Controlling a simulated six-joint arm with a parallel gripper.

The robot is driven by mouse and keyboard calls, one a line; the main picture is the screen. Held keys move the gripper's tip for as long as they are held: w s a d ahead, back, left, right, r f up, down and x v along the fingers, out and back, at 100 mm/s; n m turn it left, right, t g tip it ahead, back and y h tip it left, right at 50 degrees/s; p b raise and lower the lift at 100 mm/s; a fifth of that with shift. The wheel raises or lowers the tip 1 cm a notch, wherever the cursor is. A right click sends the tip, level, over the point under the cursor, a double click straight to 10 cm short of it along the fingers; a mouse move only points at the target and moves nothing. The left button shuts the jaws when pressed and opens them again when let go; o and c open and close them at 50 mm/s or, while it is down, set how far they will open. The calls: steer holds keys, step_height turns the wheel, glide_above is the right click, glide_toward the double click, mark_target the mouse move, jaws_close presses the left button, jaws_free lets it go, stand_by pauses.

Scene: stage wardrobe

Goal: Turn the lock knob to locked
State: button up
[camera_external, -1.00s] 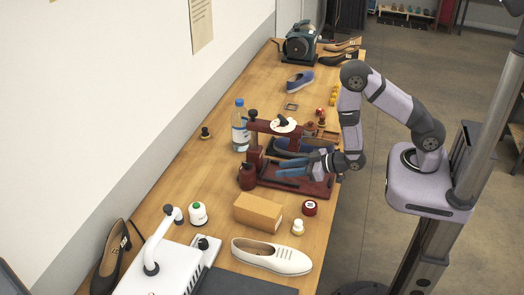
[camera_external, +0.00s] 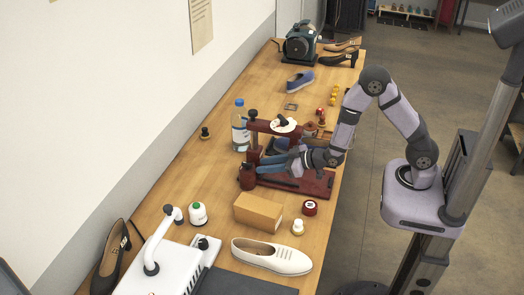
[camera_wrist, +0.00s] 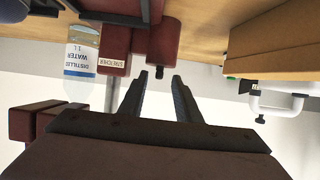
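The dark red stretcher (camera_external: 315,182) stands on the bench with a blue shoe (camera_external: 276,146) on it. A black knob (camera_external: 283,120) sits on a white disc on its upper arm. Another black knob (camera_external: 253,112) tops its post, and a red cylinder (camera_external: 247,179) with a small black top stands at its left end. I cannot tell which is the lock knob. My gripper (camera_external: 262,168) is open and empty, pointing left, low over the base. In the wrist view, which is upside down, the fingertips (camera_wrist: 160,78) are apart, near the red cylinder (camera_wrist: 165,40) and its black stub.
A water bottle (camera_external: 240,128) stands behind the post. A cardboard box (camera_external: 258,212) is in front of the stretcher, with a white shoe (camera_external: 271,257), a red round tin (camera_external: 309,208) and a small white bottle (camera_external: 298,227) nearby. The bench left of the post is mostly clear.

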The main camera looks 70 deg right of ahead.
mark_target(247, 163)
steer(key=w+p, duration=0.1)
steer(key=w, duration=0.3)
steer(key=shift+w+r+p, duration=0.15)
steer(key=shift+w+p, duration=0.25)
steer(key=shift+w+f+p, duration=0.3)
steer(key=shift+w+p, duration=0.05)
steer(key=shift+w, duration=0.15)
jaws_close()
